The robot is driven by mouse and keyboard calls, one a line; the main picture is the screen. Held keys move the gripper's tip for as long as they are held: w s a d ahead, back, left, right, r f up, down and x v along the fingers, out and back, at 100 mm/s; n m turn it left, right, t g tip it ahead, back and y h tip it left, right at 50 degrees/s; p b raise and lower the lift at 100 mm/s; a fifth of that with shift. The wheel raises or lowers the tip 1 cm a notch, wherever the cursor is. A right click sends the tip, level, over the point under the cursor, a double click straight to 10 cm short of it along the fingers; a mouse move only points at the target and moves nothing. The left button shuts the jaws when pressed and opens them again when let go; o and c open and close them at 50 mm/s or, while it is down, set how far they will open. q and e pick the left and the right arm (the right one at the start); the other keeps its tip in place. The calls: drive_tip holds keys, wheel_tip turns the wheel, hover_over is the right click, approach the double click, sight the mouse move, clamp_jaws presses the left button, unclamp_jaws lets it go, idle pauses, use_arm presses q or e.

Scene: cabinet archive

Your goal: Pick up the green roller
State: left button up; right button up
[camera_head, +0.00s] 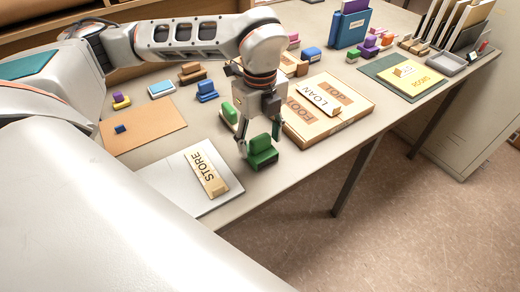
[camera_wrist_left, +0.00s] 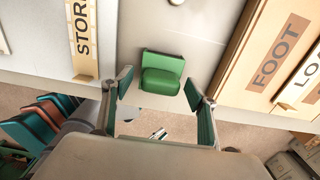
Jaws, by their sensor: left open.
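The green roller (camera_head: 263,152) sits on the table near its front edge, between the STORE board and the cardboard box. My left gripper (camera_head: 259,141) is open just over it, fingers pointing down. In the left wrist view the green roller (camera_wrist_left: 162,74) lies between and just beyond the tips of my open left gripper (camera_wrist_left: 159,88). I cannot tell whether the fingers touch it. Nothing is held. My right gripper is not in view.
The white board with the STORE label (camera_head: 208,174) lies left of the roller. The cardboard box with the LOAN label (camera_head: 318,99) is on its right. A second, lighter green piece (camera_head: 228,112) stands behind my gripper. The table's front edge is close.

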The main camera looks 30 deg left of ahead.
use_arm(q)
drive_tip(key=shift+f, duration=0.2)
drive_tip(key=c, duration=1.3)
drive_tip(key=shift+r, duration=0.15)
wheel_tip(320, 180, up, 20)
drive_tip(key=shift+p, duration=0.3)
drive_tip(key=shift+o, duration=1.1)
